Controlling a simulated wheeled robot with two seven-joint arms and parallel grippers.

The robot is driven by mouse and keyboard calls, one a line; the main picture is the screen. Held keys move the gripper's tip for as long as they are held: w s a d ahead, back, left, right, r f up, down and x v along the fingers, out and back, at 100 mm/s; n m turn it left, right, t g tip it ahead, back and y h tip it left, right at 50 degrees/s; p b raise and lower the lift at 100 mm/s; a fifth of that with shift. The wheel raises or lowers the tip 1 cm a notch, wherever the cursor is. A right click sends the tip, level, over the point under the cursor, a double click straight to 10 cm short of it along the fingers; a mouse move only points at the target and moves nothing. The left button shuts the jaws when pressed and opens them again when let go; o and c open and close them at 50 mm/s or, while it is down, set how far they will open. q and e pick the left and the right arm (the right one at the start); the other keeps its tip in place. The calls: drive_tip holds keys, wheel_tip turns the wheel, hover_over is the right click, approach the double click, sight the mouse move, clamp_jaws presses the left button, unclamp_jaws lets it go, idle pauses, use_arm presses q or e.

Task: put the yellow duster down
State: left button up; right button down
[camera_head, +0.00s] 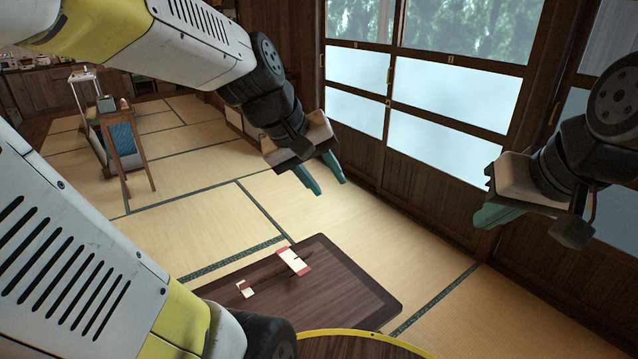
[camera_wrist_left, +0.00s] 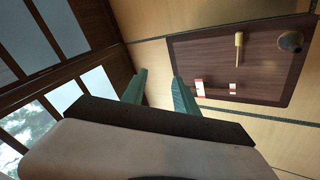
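I cannot make out a yellow duster in either view. My left gripper (camera_head: 322,184) is in the air beyond the low dark table (camera_head: 350,285), its teal fingers apart with nothing between them. The left wrist view shows the same open fingers (camera_wrist_left: 160,92) with floor behind the gap. My right gripper (camera_head: 492,216) hangs at the right, in front of the sliding doors; its fingers overlap, so its opening is unclear. In the left wrist view a tan, stick-like object (camera_wrist_left: 238,50) lies on the table; I cannot tell what it is.
The table holds a dark stick (camera_head: 272,276) with a red-and-white piece (camera_head: 294,262) and a small white piece (camera_head: 245,289). A dark round bowl (camera_wrist_left: 290,41) shows in the wrist view. A wooden stand (camera_head: 124,145) stands far left. Tatami between is clear.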

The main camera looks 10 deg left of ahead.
use_arm(q)
drive_tip(key=s+a+r+m+y, duration=0.1)
drive_tip(key=s+m, duration=0.4)
drive_tip(key=s, duration=0.2)
drive_tip(key=shift+a+t+y, duration=0.3)
drive_tip(key=shift+a+t, duration=0.1)
drive_tip(key=shift+r, duration=0.1)
